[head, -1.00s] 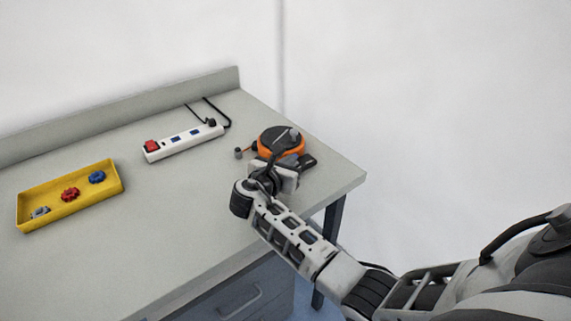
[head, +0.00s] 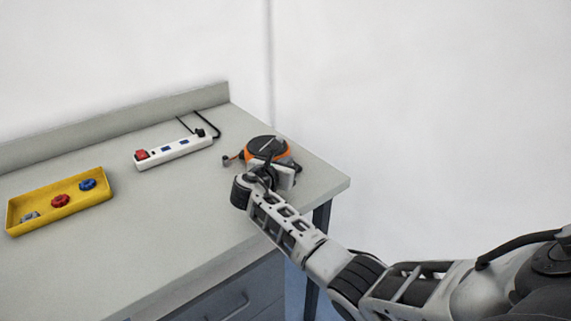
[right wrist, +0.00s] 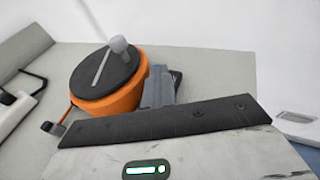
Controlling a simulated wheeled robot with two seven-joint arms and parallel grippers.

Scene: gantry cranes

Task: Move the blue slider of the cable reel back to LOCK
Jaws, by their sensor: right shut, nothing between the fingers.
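The cable reel (head: 285,152), orange with a black top, lies near the right end of the table. It also shows in the right wrist view (right wrist: 115,97), with a grey crank handle on top. The blue slider is not visible in either view. My right gripper (head: 296,166) is at the near right side of the reel, low by the tabletop. In the right wrist view its fingers (right wrist: 163,88) are together and empty beside the reel's right side, largely hidden by the gripper body. I cannot tell whether they touch the reel. My left gripper is out of view.
A white power strip (head: 180,149) with a red switch and a black cable lies left of the reel. A yellow tray (head: 92,203) with red, blue and grey knobs is farther left. The grey table (head: 165,220) has a raised back edge and clear front space.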

